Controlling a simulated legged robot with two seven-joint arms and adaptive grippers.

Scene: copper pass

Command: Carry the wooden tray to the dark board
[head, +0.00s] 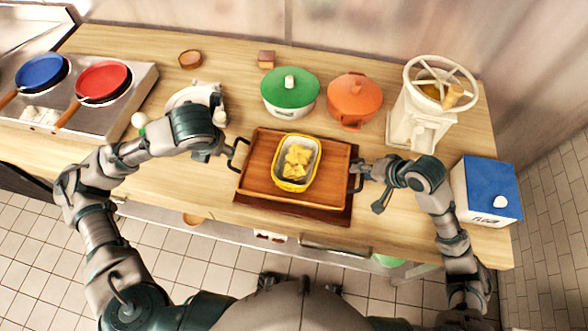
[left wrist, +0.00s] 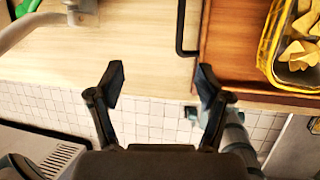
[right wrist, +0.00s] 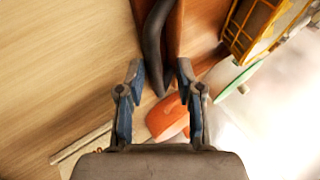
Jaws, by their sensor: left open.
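The wooden tray (head: 253,182) is at the middle of the counter, with a dark handle at each side, and holds a yellow dish (head: 284,184) of yellow pieces. The dark board (head: 320,217) shows below the tray's front and right edges; most of it is hidden. I cannot tell whether the tray touches it. My left gripper (left wrist: 160,80) is open and empty, just left of the left handle (left wrist: 181,35), which lies outside its fingers. My right gripper (right wrist: 160,82) has the right handle (right wrist: 155,45) between its partly closed fingers; a firm grip is not clear.
A green pot (head: 290,102) and an orange pot (head: 354,97) stand behind the tray. A white grinder (head: 412,130) and a blue-lidded box (head: 490,185) are at right. Blue and red pans (head: 103,80) sit on the stove at left. Bare counter (head: 150,185) lies front left.

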